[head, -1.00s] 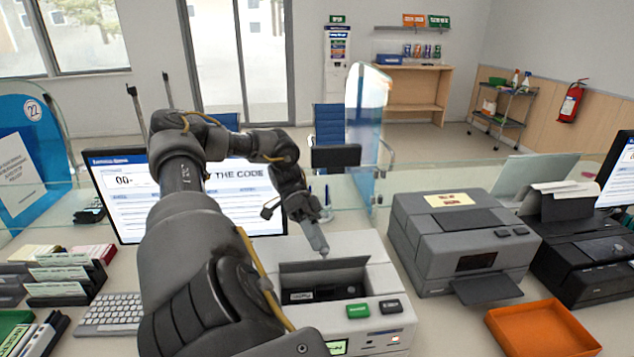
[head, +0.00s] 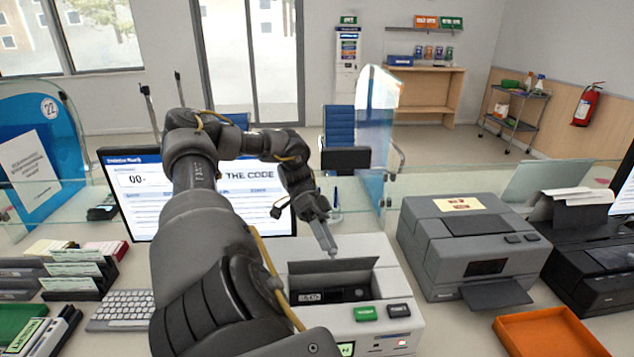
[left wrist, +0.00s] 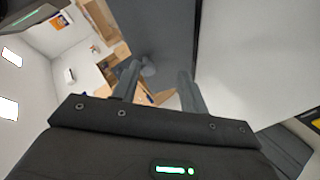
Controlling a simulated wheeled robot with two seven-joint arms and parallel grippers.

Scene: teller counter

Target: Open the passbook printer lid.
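The passbook printer (head: 388,270) is the pale box in front of the monitor in the head view. Its dark grey lid (head: 328,278) stands raised at the back of the top opening, and the dark inside (head: 345,294) shows. My left gripper (head: 331,246) points down at the lid's upper edge; whether it touches cannot be told. In the left wrist view my left gripper (left wrist: 160,72) has its two fingers apart, with nothing seen between them and a dark grey panel (left wrist: 160,28) beyond. My right gripper is not in view.
A grey printer (head: 465,245) stands to the right, with a black printer (head: 590,270) beyond it. An orange tray (head: 550,332) lies in front. The monitor (head: 135,190) and glass screen (head: 378,130) stand behind. A keyboard (head: 120,310) and card racks (head: 75,270) are at left.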

